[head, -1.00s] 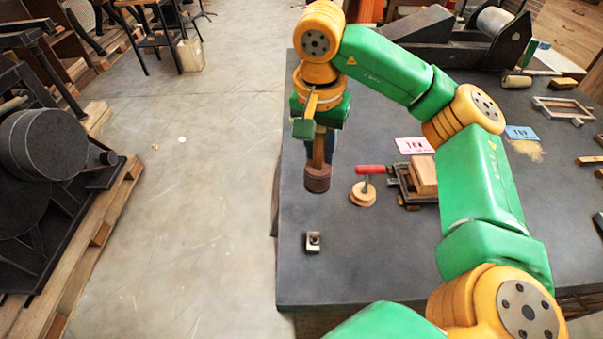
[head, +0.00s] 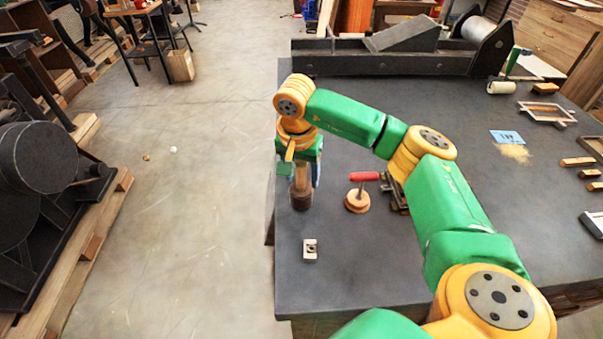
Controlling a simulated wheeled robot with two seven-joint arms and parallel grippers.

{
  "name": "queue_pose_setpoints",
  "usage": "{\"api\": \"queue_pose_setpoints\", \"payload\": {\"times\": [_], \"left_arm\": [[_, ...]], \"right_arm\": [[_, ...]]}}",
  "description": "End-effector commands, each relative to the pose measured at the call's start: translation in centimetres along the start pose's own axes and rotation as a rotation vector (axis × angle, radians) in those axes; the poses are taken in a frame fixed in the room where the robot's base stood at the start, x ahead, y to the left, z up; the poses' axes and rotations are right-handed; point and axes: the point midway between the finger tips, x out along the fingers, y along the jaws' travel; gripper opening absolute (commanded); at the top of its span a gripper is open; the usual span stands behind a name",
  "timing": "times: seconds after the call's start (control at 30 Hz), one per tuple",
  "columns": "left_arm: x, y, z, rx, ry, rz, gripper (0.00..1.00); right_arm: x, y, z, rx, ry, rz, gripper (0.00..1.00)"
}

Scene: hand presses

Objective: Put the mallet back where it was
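The mallet (head: 302,200), with a brown wooden handle and a darker round head, hangs head down from my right gripper (head: 302,172) in the head view. The gripper appears shut around the upper handle, though its fingers are partly hidden. The mallet head is at or just above the dark table top (head: 350,265), near the table's left edge; I cannot tell whether it touches. My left gripper is not in view.
A red-handled tool with a round wooden base (head: 357,201) stands close right of the mallet. A small metal block (head: 310,249) lies nearer me. A dark press (head: 395,55) spans the back. A blue card (head: 507,137) lies right of my arm.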

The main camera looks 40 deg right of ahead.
Motion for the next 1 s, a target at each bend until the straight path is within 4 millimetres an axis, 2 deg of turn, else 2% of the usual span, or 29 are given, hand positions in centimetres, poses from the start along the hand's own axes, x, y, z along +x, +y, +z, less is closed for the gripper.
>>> {"api": "queue_pose_setpoints", "payload": {"times": [0.23,0.3,0.37,0.53,0.63,0.73,0.83,1.0], "left_arm": [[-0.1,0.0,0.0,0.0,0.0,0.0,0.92],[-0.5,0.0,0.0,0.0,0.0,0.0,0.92],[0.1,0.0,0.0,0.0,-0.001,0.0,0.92],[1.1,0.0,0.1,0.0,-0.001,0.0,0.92],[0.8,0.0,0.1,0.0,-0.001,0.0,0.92],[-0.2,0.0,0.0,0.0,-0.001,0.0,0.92],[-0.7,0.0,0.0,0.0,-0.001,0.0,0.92],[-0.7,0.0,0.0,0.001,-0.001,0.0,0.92]], "right_arm": [[-0.1,0.0,0.0,0.0,0.0,0.0,0.61],[-0.6,0.0,-0.1,0.0,0.0,0.0,0.61],[-1.0,-0.1,-0.1,0.0,0.001,-0.003,0.61],[-4.8,-0.2,-0.1,0.0,0.003,-0.007,0.61],[-7.6,-0.1,-0.1,0.0,0.003,-0.005,0.61],[-10.3,-0.1,-0.2,0.0,0.004,-0.003,0.61],[-11.8,-0.1,-0.1,0.0,0.003,-0.002,0.61],[-12.5,0.0,-0.1,0.0,0.001,0.0,0.61]]}}
